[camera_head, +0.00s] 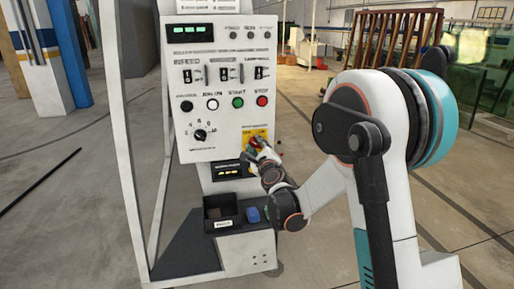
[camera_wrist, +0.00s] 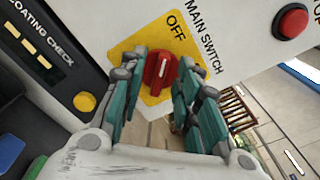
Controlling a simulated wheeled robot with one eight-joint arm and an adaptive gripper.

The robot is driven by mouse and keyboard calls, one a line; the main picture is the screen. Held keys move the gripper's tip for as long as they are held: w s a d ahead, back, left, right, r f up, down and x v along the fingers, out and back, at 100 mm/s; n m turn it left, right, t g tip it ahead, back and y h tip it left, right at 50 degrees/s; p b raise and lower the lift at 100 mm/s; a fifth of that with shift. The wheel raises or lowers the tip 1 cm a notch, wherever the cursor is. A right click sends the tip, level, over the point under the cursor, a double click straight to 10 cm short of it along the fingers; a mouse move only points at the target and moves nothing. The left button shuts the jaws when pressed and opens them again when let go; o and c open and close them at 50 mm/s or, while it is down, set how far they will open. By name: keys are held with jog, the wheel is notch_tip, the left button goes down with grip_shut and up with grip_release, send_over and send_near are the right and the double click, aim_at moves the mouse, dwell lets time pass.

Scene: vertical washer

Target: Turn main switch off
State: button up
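The main switch is a red rotary knob (camera_wrist: 160,74) with a white mark, on a yellow plate (camera_wrist: 128,46) in the wrist view. "OFF" is printed on the plate, above and slightly right of the knob in that view. The mark runs nearly upright in the picture; its exact setting is hard to tell. My gripper (camera_wrist: 161,72) is open, with its teal fingers on either side of the knob; contact is not clear. In the head view my gripper (camera_head: 255,146) is at the yellow plate (camera_head: 261,132), low right on the panel, hiding most of the knob.
A red push button (camera_wrist: 291,21) is right of the switch in the wrist view, and a yellow button (camera_wrist: 84,102) with the coating check display (camera_wrist: 38,50) is left. The grey control panel (camera_head: 222,90) carries several other switches. A black bin (camera_head: 221,213) sits below it.

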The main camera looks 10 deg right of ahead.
jog(key=s, duration=1.2)
jog(key=s+d+r+m+g+h, duration=0.25)
jog(key=s+d+r+m, duration=0.35)
jog(key=m, duration=0.7)
jog(key=s+d+r+m+g+h, duration=0.15)
jog(key=s+d+m+h, duration=0.25)
jog(key=s+m, duration=0.65)
jog(key=s+a+f+m+g+y, duration=0.3)
jog(key=s+a+f+m, duration=0.1)
jog(key=s+m, duration=0.5)
jog(key=s+a+f+m+g+y, duration=0.3)
jog(key=s+m, duration=0.6)
jog(key=m, duration=0.3)
notch_tip(320, 180, down, 3)
jog(key=a+g, duration=0.1)
jog(key=a, duration=0.1)
jog(key=shift+s+a+m, duration=0.15)
jog(key=shift+a+m, duration=0.15)
jog(key=shift+m, duration=0.05)
